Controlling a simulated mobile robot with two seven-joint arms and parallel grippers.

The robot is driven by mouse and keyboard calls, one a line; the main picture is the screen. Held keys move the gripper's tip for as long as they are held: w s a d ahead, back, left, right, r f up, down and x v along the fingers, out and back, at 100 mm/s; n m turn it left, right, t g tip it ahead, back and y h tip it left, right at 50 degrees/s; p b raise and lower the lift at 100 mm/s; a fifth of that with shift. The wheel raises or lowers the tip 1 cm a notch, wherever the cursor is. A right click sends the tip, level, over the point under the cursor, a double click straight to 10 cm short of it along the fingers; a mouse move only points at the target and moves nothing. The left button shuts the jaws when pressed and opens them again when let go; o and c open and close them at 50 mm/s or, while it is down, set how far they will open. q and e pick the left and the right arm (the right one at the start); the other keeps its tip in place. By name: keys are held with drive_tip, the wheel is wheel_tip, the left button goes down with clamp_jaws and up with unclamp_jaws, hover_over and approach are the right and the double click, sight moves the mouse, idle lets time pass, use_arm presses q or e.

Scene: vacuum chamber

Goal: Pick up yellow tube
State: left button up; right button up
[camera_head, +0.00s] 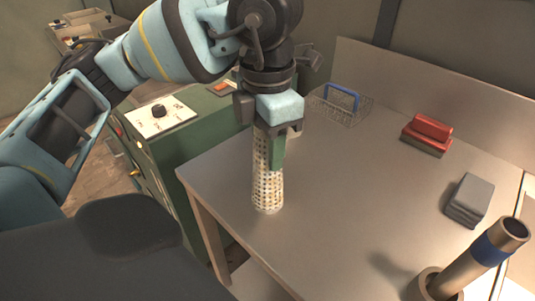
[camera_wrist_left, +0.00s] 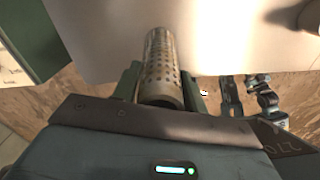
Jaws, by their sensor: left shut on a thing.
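A pale yellowish perforated tube (camera_head: 267,190) is upright at the near left part of the table. My left gripper (camera_head: 272,145) comes down from above and is shut on its upper part, one green finger showing in front of it. The tube's top is hidden by the gripper. I cannot tell whether its lower end touches the table or hangs just above it. In the left wrist view the tube (camera_wrist_left: 162,65) lies between the two green fingers (camera_wrist_left: 160,85). My right gripper does not show.
The grey table (camera_head: 340,215) has clear room in the middle. A wire basket with a blue handle (camera_head: 340,104), a red block (camera_head: 430,130), grey blocks (camera_head: 467,198) and a brown tube with a blue band (camera_head: 472,265) are on it. A green cabinet (camera_head: 195,140) adjoins the left.

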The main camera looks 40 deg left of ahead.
use_arm(q)
drive_tip(key=shift+c, duration=1.1)
drive_tip(key=shift+r, duration=0.15)
